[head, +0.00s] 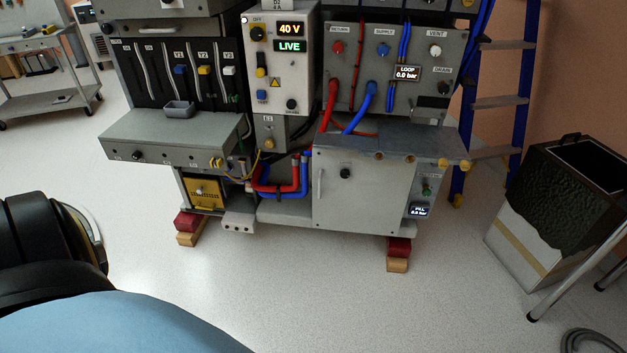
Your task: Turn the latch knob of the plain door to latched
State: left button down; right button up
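The plain door (372,196) is a light grey panel low on the right part of the machine. It looks closed in its frame. A dark round latch knob (345,173) sits on its upper left part, and a pale vertical handle (320,185) is at its left edge. The knob is too small for me to tell which way it points. Neither of my grippers is in view. Part of my own body fills the lower left corner, well apart from the door.
A metal shelf (440,147) juts out above the door. Red and blue hoses (278,188) run left of it. A blue ladder (497,102) and a dark-topped bin (560,190) stand to the right. The floor (310,290) in front is clear.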

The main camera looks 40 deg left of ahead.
aim_at(345, 174)
jog(key=k, duration=0.25)
jog(key=u, duration=1.05)
